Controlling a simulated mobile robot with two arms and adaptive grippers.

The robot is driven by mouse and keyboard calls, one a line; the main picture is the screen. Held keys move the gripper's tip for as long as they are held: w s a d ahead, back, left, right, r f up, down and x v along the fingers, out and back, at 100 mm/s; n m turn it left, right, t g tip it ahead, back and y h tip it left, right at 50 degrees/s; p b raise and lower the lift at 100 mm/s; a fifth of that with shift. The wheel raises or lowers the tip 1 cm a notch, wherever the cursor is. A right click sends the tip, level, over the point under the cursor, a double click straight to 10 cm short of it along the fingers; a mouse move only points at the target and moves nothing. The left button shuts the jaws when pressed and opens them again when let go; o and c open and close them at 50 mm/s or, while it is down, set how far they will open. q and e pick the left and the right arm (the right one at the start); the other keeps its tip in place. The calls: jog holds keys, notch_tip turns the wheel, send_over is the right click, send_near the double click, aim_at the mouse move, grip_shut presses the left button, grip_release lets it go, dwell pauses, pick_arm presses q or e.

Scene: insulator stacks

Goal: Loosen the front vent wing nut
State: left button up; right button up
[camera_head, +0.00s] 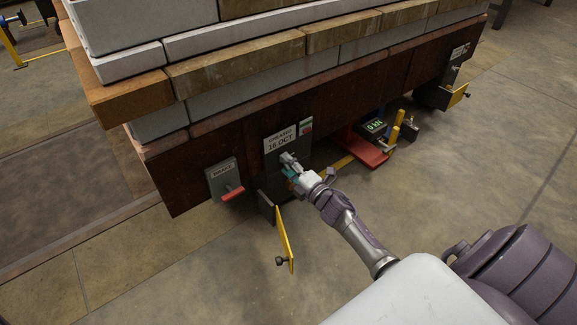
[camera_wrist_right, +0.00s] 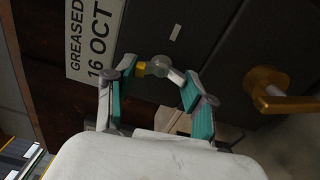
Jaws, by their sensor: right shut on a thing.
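My right gripper (camera_head: 291,166) is at the dark box under the plate marked "GREASED 16 OCT" (camera_head: 281,141) on the rusty beam. In the right wrist view its fingers (camera_wrist_right: 152,70) close on a small grey, round-ended piece with a yellow part (camera_wrist_right: 139,70), apparently the wing nut. The fingertips partly cover it, and in the head view the gripper hides it. Its thread and how tight it sits cannot be told. My left gripper is in neither view.
A brass-coloured handle (camera_wrist_right: 272,90) sticks out right of the fingers in the wrist view. A grey box with a red lever (camera_head: 232,193) is on the beam to the left. A yellow bar (camera_head: 285,238) hangs below. A red jack (camera_head: 362,150) stands behind right. Open floor lies in front.

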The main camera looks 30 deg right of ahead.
jog(key=o, duration=1.1)
jog(key=shift+f, duration=0.1)
jog(key=shift+o, duration=0.3)
jog(key=s, duration=1.2)
jog(key=shift+d, duration=0.45)
